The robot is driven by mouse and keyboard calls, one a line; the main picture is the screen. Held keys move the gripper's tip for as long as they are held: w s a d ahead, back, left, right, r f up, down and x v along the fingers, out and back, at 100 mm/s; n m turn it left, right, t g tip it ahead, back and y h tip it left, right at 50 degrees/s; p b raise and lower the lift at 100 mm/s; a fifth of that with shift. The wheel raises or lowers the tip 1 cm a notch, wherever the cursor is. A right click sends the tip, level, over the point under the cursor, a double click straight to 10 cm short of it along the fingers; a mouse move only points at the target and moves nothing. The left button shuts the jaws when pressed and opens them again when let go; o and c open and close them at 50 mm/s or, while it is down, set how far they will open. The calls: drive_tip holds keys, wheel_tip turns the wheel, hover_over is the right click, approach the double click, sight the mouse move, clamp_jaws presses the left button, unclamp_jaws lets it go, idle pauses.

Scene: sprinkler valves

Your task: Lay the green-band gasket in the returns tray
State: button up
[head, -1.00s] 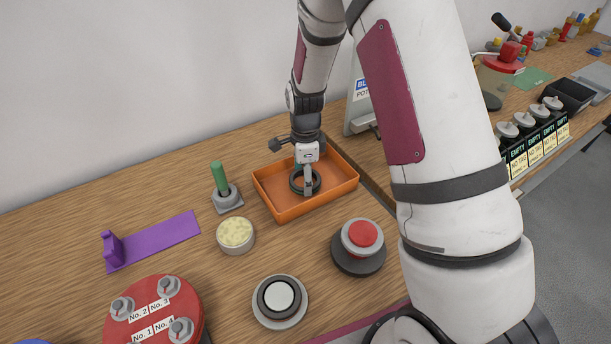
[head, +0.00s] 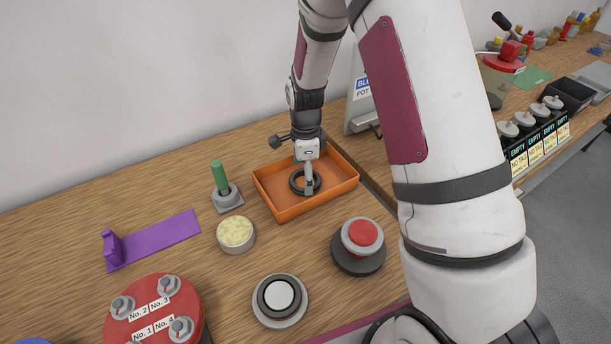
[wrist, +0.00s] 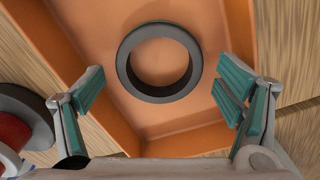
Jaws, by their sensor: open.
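A dark ring-shaped gasket (head: 296,187) lies in the orange tray (head: 281,214). My gripper (head: 308,190) is over the tray, pointing down. In the wrist view my gripper (wrist: 160,88) is open, its teal-padded fingers spread wide on either side of the gasket with gaps between. The fingers hide part of the gasket in the head view.
Left of the tray stand a green post on a grey base (head: 220,178) and a pale round tin (head: 235,233). A red button (head: 362,234) stands in front of the tray. A purple holder (head: 155,240) and red valve disc (head: 155,312) are further left.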

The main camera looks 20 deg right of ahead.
drive_tip(key=s+r+n+t, duration=0.1)
drive_tip(key=s+r+n, duration=0.1)
drive_tip(key=r, duration=0.7)
drive_tip(key=s+r+n, duration=0.2)
drive_tip(key=r, duration=0.7)
drive_tip(key=s+r+n+t, duration=0.2)
drive_tip(key=s+r+n, duration=0.3)
drive_tip(key=s+n, duration=0.3)
drive_tip(key=s+r+n+t, duration=0.2)
drive_tip(key=s+r+n, duration=0.4)
drive_tip(key=s, duration=0.8)
drive_tip(key=shift+r+n+b, duration=0.25)
drive_tip(key=shift+n+b, duration=0.15)
drive_tip(key=shift+n, duration=0.7)
